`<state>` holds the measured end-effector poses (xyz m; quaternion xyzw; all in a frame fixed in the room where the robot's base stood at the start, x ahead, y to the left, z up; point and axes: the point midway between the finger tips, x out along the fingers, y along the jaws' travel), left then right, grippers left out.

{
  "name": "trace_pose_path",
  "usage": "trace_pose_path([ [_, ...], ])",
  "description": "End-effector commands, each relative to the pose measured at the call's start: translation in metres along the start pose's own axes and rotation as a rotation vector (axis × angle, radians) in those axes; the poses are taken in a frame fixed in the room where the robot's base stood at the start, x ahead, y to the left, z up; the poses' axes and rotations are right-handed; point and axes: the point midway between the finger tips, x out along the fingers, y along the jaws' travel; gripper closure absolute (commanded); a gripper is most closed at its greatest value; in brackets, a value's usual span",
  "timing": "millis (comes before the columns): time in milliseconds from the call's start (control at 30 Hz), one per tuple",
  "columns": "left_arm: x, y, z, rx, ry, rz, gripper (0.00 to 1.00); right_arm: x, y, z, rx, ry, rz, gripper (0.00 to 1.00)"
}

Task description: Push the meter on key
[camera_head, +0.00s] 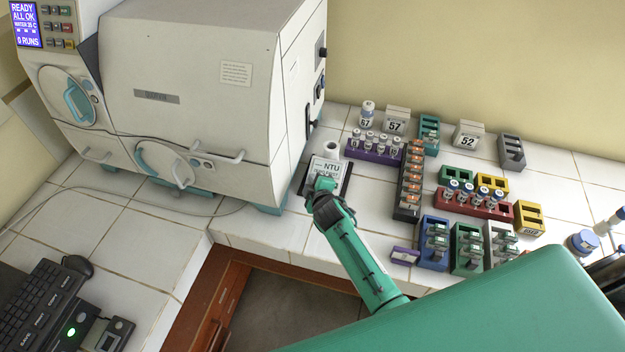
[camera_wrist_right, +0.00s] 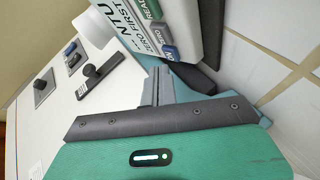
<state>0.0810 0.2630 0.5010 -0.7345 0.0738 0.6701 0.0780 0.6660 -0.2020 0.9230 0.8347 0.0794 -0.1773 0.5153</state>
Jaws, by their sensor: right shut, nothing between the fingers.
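The meter (camera_head: 329,166) is a white box marked NTU on a dark base, standing on the tiled bench beside the large cream machine. In the right wrist view the meter (camera_wrist_right: 128,27) shows at the top, tilted in the picture, with a green key, a grey key and a blue key (camera_wrist_right: 169,52) in a row. The blue key is the lowest, and its lettering is hard to read. My right gripper (camera_head: 324,184) is shut and empty at the meter's front. In the wrist view its fingertips (camera_wrist_right: 158,72) are close to the blue key; I cannot tell whether they touch it. My left gripper is out of view.
The cream machine (camera_head: 205,85) stands close left of the meter. A white cup (camera_head: 331,148) is behind it. A purple vial rack (camera_head: 372,155) and a dark rack (camera_head: 408,185) stand to the right, with several coloured racks beyond. Bare tiles lie in front.

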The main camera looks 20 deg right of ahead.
Motion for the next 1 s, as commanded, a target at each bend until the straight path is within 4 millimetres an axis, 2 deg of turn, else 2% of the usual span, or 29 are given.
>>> trace_pose_path([
  [600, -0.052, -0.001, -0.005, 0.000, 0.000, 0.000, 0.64, -0.040, 0.031, -0.030, 0.000, 0.000, 0.000, 1.00],
  [1000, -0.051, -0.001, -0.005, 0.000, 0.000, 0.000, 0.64, -0.041, 0.030, -0.030, 0.000, 0.000, 0.000, 1.00],
])
